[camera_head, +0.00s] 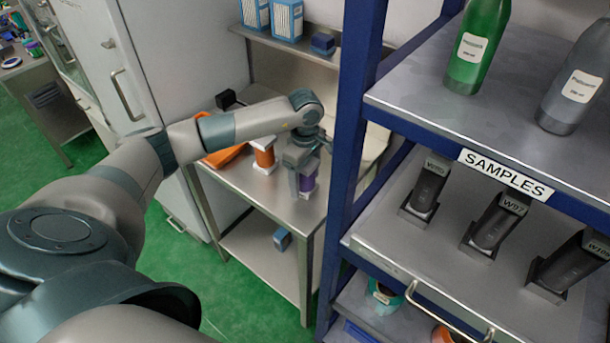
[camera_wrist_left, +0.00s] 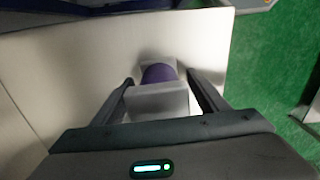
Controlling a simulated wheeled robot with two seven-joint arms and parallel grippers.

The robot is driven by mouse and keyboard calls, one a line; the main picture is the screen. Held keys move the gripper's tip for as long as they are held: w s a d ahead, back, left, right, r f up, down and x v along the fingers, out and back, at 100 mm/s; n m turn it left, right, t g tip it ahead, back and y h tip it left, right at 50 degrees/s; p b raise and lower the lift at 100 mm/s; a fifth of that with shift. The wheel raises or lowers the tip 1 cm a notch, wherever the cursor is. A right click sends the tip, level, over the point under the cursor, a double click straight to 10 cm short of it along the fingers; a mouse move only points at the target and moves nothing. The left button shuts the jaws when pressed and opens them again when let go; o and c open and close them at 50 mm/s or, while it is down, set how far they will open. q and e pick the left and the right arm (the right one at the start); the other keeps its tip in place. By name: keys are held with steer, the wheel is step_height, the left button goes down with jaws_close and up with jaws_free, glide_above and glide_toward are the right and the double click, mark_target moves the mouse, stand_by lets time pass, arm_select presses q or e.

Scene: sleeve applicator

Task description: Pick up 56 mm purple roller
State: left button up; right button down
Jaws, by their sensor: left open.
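The purple roller (camera_head: 308,178) stands upright on the steel table, with pale end pieces. My left gripper (camera_head: 303,180) is at it from above and partly hides it. In the left wrist view the purple roller (camera_wrist_left: 158,74) shows behind its pale square top. My left gripper's open fingers (camera_wrist_left: 160,92) are on either side of it, with a gap visible at each side. I cannot tell whether either finger touches it. My right gripper is not in view.
An orange roller (camera_head: 264,155) stands left of the purple one on the steel table (camera_head: 262,197). An orange tray (camera_head: 224,154) lies further left. A blue-framed shelf (camera_head: 352,130) with bottles and samples rises close on the right. A small blue box (camera_head: 282,238) is on the lower shelf.

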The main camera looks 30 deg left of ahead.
mark_target(305, 169)
arm_select(q)
steer(key=c, duration=1.4)
steer(key=shift+w+r, duration=0.1)
steer(key=shift+r, duration=0.05)
steer(key=shift+r+b, duration=0.5)
steer(key=shift+b, duration=0.05)
step_height(305, 169, up, 2)
steer(key=shift+r+b, duration=0.1)
steer(key=shift+b, duration=0.75)
steer(key=shift+w+d+r+b, duration=0.35)
steer(key=shift+d+r+b, duration=0.7)
steer(key=shift+d, duration=0.85)
steer(key=shift+w+d+r+b, duration=0.35)
steer(key=shift+d+r+b, duration=0.3)
steer(key=shift+d+r, duration=1.1)
steer(key=shift+w+d+r+b, duration=0.35)
steer(key=shift+d+r+b, duration=0.6)
steer(key=shift+d, duration=1.15)
